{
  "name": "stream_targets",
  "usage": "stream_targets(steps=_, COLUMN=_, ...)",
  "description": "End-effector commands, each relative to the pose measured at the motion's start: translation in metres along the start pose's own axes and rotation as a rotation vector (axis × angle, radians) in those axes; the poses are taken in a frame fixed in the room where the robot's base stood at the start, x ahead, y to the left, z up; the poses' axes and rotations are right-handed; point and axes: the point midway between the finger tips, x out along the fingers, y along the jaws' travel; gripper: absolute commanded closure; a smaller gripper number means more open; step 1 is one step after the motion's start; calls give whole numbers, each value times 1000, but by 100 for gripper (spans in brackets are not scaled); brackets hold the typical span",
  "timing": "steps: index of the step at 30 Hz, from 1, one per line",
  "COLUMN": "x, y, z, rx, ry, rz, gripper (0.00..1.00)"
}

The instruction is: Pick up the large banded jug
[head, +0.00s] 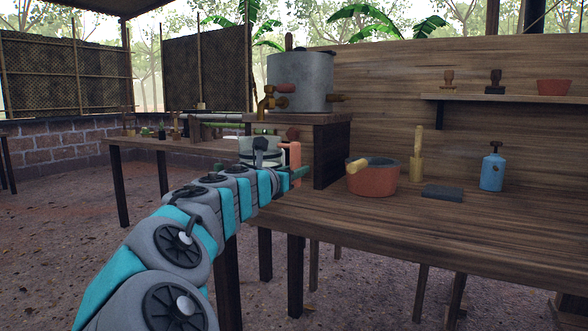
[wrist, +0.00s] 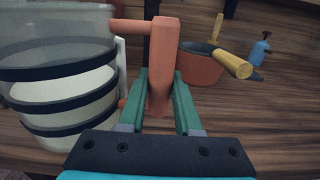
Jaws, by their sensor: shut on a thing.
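The large banded jug is translucent pale with dark bands and an orange handle. In the wrist view the jug (wrist: 62,75) fills the left side, and its upright handle (wrist: 163,60) stands between the green fingers. My gripper (wrist: 162,88) is shut on this handle. In the head view the jug (head: 262,158) is partly hidden behind my arm, with its handle (head: 295,158) showing at the right and my gripper (head: 298,173) at it. The jug looks about upright. Its base is hidden in the head view, so I cannot tell whether it touches the table.
An orange pot (head: 372,182) with a yellow handle, a wooden tool (head: 416,160), a dark slab (head: 442,193) and a blue bottle (head: 492,172) stand on the table (head: 430,235). A grey tank (head: 300,82) with a tap stands on a raised stand behind the jug. The table front is clear.

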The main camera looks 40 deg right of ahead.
Motion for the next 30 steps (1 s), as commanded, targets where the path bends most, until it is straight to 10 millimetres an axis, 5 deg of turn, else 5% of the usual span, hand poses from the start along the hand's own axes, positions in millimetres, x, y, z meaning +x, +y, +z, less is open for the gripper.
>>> stream_targets(steps=15, x=-41, y=-26, z=6, rx=1, ry=-2, rz=3, gripper=100)
stream_targets(steps=30, x=-56, y=-36, z=8, rx=2, ry=-2, rz=2, gripper=100)
